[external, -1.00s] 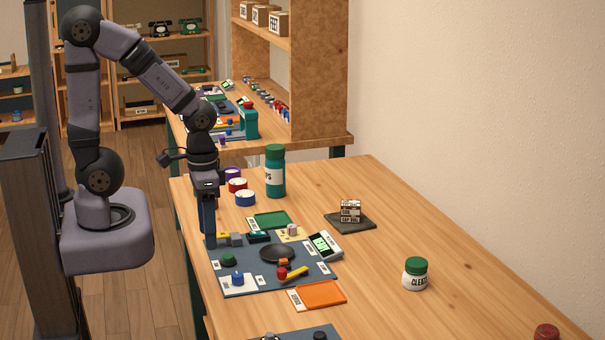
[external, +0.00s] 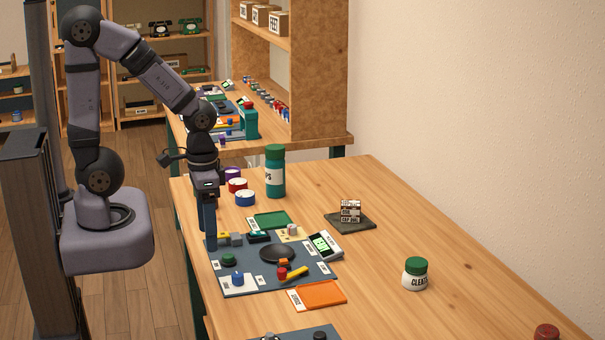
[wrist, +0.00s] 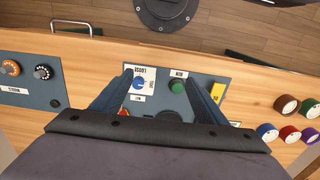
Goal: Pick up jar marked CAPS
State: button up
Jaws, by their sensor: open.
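A tall teal jar (external: 275,178) with a green lid stands upright at the back of the bench in the external view. Its white label shows only the letters "PS"; the rest is turned out of sight. A white jar (external: 415,278) with a green lid, lettered like "CLEATS", stands at the right. My gripper (external: 210,243) points down over the left edge of the blue-grey mat, in front and left of the teal jar and apart from it. In the wrist view my gripper (wrist: 173,82) is open, its fingers apart with nothing held. I cannot see the teal jar there.
The mat (external: 238,268) holds knobs, a black dish (external: 278,253) and a small display (external: 324,245). Coloured rolls (external: 245,198) stand left of the teal jar. An orange tray (external: 320,294) lies in front. The bench's right middle is mostly clear.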

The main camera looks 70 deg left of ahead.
notch_tip(320, 180, up, 5)
jog(key=n+t+y+b, duration=0.45)
jog(key=t+y, duration=0.25)
jog(key=t, duration=0.9)
send_over(275, 172)
jog(key=s+a, duration=0.2)
jog(key=s, duration=0.1)
jog(key=f, duration=0.3)
jog(key=shift+w+f+t+h+b, duration=0.25)
jog(key=shift+f+t+h+b, duration=0.05)
jog(key=shift+f+t, duration=0.1)
